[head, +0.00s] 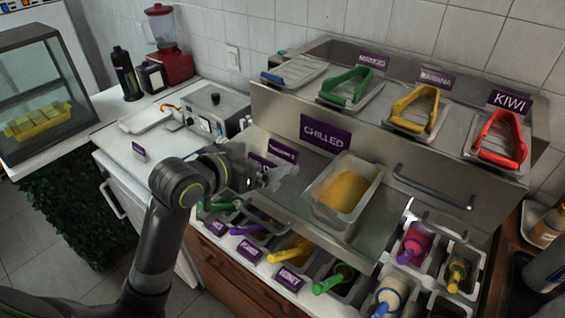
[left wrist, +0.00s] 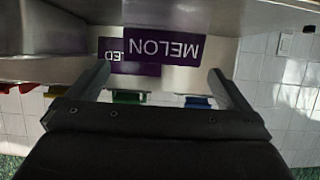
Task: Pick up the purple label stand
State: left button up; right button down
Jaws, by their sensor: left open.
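A purple label stand reading MELON (left wrist: 168,50) shows upside down in the left wrist view, between the two fingers of my left gripper (left wrist: 160,74). The fingers are apart, and I cannot tell whether they touch it. In the head view my left gripper (head: 278,178) is over the counter, just in front of two small purple labels (head: 282,151), which it and the arm partly hide. I cannot tell which of these is the MELON one. Another purple label (head: 138,150) stands on the white counter at left. My right gripper is not in view.
A CHILLED sign (head: 326,132) is on the steel unit behind. A metal tub of yellow topping (head: 343,191) is right of my gripper. Bins with coloured handles and purple tags (head: 290,279) lie below.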

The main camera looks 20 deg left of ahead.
aim_at(282, 149)
pick_arm(q)
jog(key=shift+x, duration=1.05)
jog(key=p+x, duration=0.1)
jog(key=x, duration=0.1)
jog(key=r+p+x, duration=0.1)
jog(key=x, duration=0.1)
jog(key=shift+w+d+f, duration=0.1)
jog(key=shift+w+d, duration=0.15)
jog(key=shift+d, duration=0.05)
jog(key=shift+w+d+f, duration=0.1)
jog(key=shift+w+f, duration=0.15)
jog(key=shift+w, duration=0.1)
jog(key=c, duration=1.1)
